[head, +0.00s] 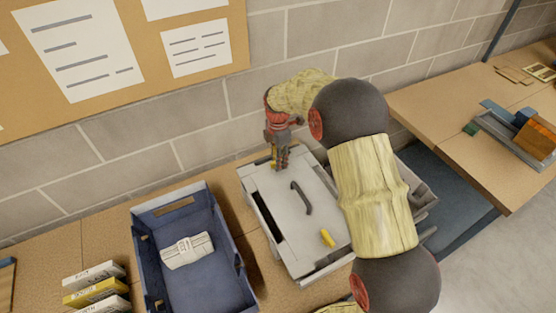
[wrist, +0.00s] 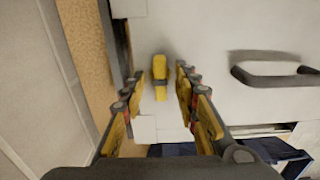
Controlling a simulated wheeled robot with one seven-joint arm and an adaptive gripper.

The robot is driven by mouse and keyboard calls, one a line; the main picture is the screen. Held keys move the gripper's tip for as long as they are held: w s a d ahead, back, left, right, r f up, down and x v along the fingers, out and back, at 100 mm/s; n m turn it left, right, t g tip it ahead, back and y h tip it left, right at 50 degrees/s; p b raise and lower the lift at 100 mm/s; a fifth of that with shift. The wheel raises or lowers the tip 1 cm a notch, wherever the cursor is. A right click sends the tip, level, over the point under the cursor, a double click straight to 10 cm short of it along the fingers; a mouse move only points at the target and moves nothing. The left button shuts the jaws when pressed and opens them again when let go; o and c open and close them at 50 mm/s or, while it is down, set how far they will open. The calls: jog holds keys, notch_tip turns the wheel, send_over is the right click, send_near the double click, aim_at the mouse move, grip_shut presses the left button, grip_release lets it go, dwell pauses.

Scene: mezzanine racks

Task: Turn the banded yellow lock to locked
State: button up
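The banded yellow lock (wrist: 160,75) is a small yellow lever with a dark band across it. It sits on the pale lid of a grey case (head: 275,194) and points along the picture's height in the wrist view. My gripper (head: 280,164) is over the far left end of the lid; it also shows in the wrist view (wrist: 160,83). Its yellow-padded fingers are apart, one on each side of the lock, with visible gaps. In the head view my gripper hides this lock. A second yellow lock (head: 327,238) is at the lid's near end.
A dark handle (head: 301,198) rises from the lid between the two locks. A blue bin (head: 204,291) holding a white strapped item (head: 187,251) stands left of the case. Small boxes (head: 94,284) lie farther left. A brick wall (head: 200,117) is close behind.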

jog(key=c, duration=0.3)
jog(key=c, duration=0.4)
grip_shut()
dwell(0.3)
